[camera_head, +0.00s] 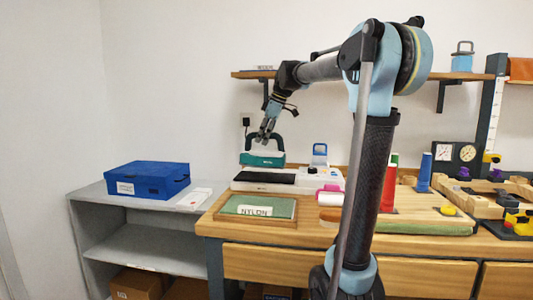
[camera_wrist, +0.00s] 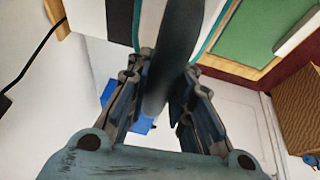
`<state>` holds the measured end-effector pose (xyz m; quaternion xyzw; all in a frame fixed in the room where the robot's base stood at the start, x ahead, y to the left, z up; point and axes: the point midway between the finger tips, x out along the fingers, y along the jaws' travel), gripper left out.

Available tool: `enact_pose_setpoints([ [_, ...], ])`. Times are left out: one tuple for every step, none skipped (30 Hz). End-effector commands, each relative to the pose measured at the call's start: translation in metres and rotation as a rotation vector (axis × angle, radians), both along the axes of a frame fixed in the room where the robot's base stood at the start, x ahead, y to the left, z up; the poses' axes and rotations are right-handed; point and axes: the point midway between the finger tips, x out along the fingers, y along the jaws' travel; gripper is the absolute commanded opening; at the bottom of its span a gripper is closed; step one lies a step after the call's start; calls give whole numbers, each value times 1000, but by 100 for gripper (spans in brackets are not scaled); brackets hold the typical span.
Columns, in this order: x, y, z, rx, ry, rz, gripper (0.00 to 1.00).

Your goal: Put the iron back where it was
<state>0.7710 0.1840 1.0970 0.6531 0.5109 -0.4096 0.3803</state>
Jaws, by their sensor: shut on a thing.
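The iron (camera_head: 262,159) has a teal and white body and a dark arched handle. My gripper (camera_head: 267,136) is shut on the handle from above. In the wrist view my gripper (camera_wrist: 168,90) has a finger on each side of the dark handle (camera_wrist: 170,50), which hides much of the body. The iron is upright at the white station with a black pad (camera_head: 263,178), toward its back. I cannot tell whether it touches the station.
A framed green swatch labelled NYLON (camera_head: 280,208) lies in front on the wooden counter (camera_head: 225,226). A blue box (camera_head: 150,180) stands on the grey shelf (camera_head: 95,190) at left. A pink roller (camera_head: 328,196), red bottle (camera_head: 389,185) and blue bottle (camera_head: 424,174) stand right.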

Motion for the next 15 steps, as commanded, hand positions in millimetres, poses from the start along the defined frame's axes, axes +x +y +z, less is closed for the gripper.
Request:
enact_pose_setpoints([
  [9,-2,1,0,-1,-1,0],
  [14,-3,0,0,0,-2,0],
  [20,-4,0,0,0,-2,0],
  [24,-5,0,0,1,-3,0],
  [29,-6,1,0,1,-3,0],
  [34,-7,1,0,1,-2,0],
  [38,-8,1,0,1,-2,0],
  [41,-8,0,0,0,-1,0],
  [46,-9,0,0,0,-1,0],
  [48,-9,0,0,0,-1,0],
  [51,-10,0,0,0,-1,0],
  [55,-11,0,0,0,-1,0],
  [57,-11,1,0,0,-1,0],
  [59,-12,0,0,0,-1,0],
  [63,-13,0,0,1,-2,0],
])
